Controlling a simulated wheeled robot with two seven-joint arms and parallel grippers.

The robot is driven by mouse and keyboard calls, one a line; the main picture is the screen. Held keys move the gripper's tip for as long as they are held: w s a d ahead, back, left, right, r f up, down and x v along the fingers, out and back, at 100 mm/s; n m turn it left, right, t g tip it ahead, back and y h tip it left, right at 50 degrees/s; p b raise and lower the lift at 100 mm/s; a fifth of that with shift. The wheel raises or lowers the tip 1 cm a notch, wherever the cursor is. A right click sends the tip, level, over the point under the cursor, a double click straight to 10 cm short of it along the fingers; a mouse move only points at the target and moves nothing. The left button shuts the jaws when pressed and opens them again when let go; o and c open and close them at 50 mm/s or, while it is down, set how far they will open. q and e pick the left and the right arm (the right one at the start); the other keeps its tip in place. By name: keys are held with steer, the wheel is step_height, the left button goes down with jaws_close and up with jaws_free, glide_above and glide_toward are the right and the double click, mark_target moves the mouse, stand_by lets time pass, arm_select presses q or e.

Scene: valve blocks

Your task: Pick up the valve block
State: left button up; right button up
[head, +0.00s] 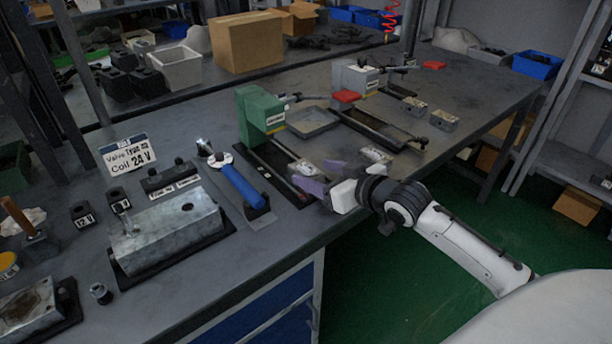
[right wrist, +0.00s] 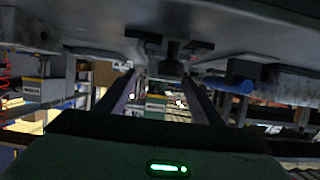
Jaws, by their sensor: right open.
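My right gripper (head: 318,177) is open over the front edge of the workbench, with purplish fingers pointing left and inward. It also shows in the right wrist view (right wrist: 160,90), where nothing is clearly held between the fingers. Two small silver blocks are near it: one (head: 302,168) just beyond the fingertips, one (head: 376,155) behind and right. Two labelled grey blocks (head: 415,105) (head: 443,120) sit further right. A large grey metal block (head: 165,238) lies on a dark mat at left. I cannot tell which is the valve block. My left gripper is out of view.
A green fixture (head: 258,112) with a dark rail stands behind the gripper. A blue-handled tool (head: 241,185) lies left of it. A sign (head: 127,154) reads Valve Type and Coil 24 V. A shallow grey tray (head: 312,122) and a cardboard box (head: 247,42) are further back.

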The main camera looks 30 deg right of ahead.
mark_target(308, 171)
steer(key=x, duration=0.4)
steer(key=shift+w+a, duration=0.1)
steer(key=shift+a, duration=0.15)
steer(key=c, duration=1.2)
steer(key=shift+r, duration=0.15)
steer(key=shift+c, duration=1.3)
